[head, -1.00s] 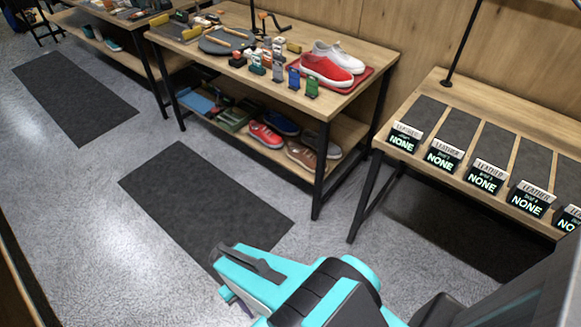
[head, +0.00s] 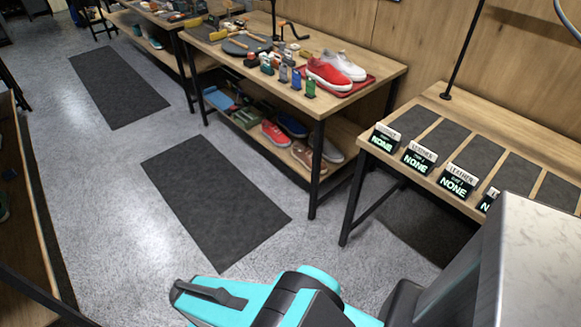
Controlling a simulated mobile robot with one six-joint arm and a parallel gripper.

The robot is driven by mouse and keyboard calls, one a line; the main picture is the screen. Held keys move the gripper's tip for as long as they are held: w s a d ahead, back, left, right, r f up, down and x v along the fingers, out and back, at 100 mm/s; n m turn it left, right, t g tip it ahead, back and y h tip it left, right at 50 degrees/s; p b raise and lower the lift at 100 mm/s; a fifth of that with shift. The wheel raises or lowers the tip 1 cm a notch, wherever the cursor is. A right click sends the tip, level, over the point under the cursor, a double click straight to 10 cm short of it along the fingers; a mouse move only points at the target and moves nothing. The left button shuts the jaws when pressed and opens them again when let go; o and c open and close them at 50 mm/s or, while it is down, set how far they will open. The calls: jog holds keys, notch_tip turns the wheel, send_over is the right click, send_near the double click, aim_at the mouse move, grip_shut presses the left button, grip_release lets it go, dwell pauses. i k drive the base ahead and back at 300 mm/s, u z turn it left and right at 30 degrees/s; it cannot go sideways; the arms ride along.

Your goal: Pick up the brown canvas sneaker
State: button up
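The brown sneaker (head: 303,155) lies on the lower shelf of the middle workbench, near the bench's right front leg. A red sneaker (head: 276,134) is to its left, a blue one (head: 292,124) behind, and a grey one (head: 329,150) to its right; part of the grey one is hidden behind the leg. My turquoise arm (head: 265,300) reaches in at the bottom, well short of the bench and apart from every shoe. My gripper's fingertips cannot be made out, so I cannot tell if it is open or shut.
The middle workbench (head: 377,77) carries a red and a white shoe on a red tray, bottles and brushes. Its black leg (head: 316,172) stands beside the shoes. A right-hand table (head: 470,109) holds dark mats and label signs. Open floor with a dark mat (head: 214,200) lies in front.

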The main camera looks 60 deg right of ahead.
aim_at(304, 154)
jog(key=z, duration=0.05)
jog(key=k, duration=0.3)
jog(key=u, duration=0.25)
jog(key=i, duration=2.15)
jog(key=z, duration=0.85)
jog(key=i, duration=0.55)
jog(key=z, duration=0.85)
jog(key=i, duration=0.65)
jog(key=z, duration=0.3)
